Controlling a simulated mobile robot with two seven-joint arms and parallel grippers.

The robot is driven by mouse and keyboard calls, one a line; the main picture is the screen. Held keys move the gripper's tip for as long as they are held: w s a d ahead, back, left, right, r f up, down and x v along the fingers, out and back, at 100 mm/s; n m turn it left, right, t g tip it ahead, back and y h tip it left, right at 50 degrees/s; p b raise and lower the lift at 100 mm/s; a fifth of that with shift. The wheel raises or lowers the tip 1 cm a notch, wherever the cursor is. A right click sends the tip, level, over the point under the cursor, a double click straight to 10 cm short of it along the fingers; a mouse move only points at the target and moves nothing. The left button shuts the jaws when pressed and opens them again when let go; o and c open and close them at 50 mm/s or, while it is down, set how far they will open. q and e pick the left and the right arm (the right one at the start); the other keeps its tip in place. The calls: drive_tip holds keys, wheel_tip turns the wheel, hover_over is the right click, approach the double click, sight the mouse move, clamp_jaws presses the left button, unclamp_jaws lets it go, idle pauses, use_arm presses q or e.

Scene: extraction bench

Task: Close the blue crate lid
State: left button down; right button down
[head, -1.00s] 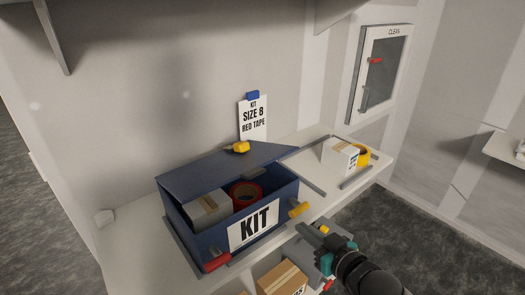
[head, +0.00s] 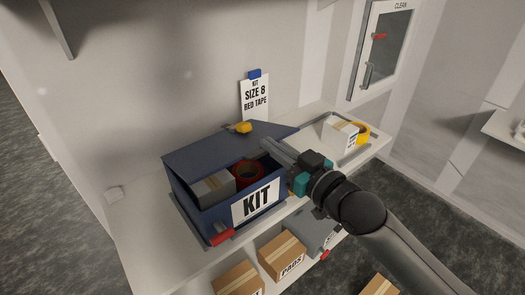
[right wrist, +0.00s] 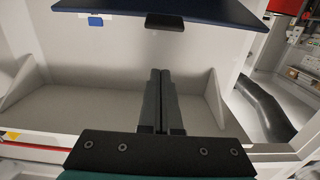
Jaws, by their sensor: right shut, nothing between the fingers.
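The blue crate (head: 207,216) labelled KIT stands on the bench. Its blue lid (head: 205,150) is raised at the back, and the top is open. A grey-brown box (head: 212,186) and a red tape roll (head: 247,173) lie inside. A yellow piece (head: 243,127) shows at the lid's far edge. A red latch (head: 222,237) is at the crate's front left. My right gripper (head: 268,145) is shut and empty, its fingers by the lid's right part; contact is unclear. The right wrist view shows the shut fingers (right wrist: 160,75) below a dark blue panel (right wrist: 165,10), apparently the lid.
A card reading SIZE 8 RED TAPE (head: 255,98) stands behind the crate. A tray to the right holds a white box (head: 340,133) and a yellow tape roll (head: 362,133). Cardboard boxes (head: 283,255) sit on the shelf below. A wall cabinet (head: 380,50) is at the upper right.

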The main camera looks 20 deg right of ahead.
drive_tip(key=x, duration=0.4)
drive_tip(key=shift+w+a+r, duration=0.1)
drive_tip(key=shift+w+a, duration=0.1)
drive_tip(key=shift+w, duration=0.15)
drive_tip(key=shift+s+d+f, duration=0.1)
drive_tip(key=shift+s+f, duration=0.1)
drive_tip(key=shift+f, duration=0.45)
drive_tip(key=shift+s+d+f, duration=0.1)
drive_tip(key=shift+s+f, duration=0.1)
drive_tip(key=shift+f, duration=0.5)
drive_tip(key=shift+s+d+f, duration=0.1)
drive_tip(key=shift+s+f, duration=0.15)
drive_tip(key=shift+f, duration=0.4)
